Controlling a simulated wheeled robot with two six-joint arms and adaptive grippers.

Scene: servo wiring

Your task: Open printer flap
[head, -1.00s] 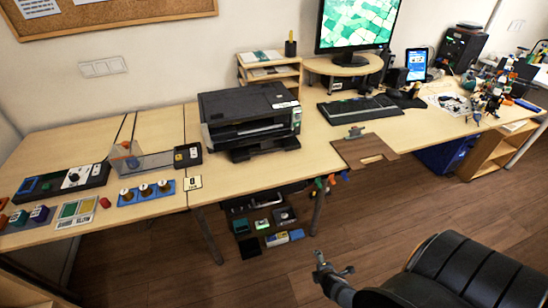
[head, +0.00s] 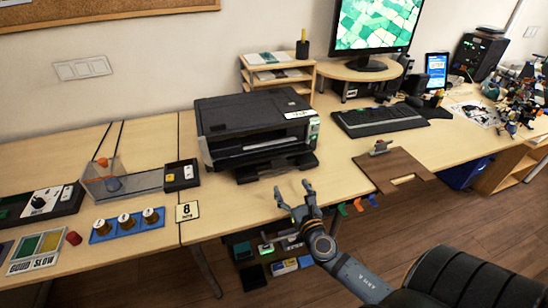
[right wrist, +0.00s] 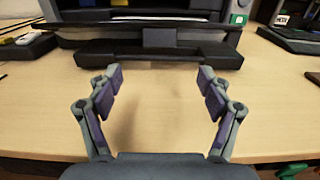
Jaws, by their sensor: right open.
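The black printer (head: 257,130) stands on the wooden desk in the head view, with its dark front tray (head: 276,168) low at the front. It also fills the top of the right wrist view, where a dark tray with a raised middle tab (right wrist: 158,38) faces me. Which part is the flap I cannot tell for sure. My right gripper (head: 293,190) is open and empty at the desk's front edge, in front of the printer and apart from it. Its two spread fingers (right wrist: 160,88) point at the tray in the right wrist view. My left gripper is not in view.
A brown clipboard (head: 405,172) lies right of my right gripper. A keyboard (head: 379,121) is right of the printer. The desk strip before the printer is clear.

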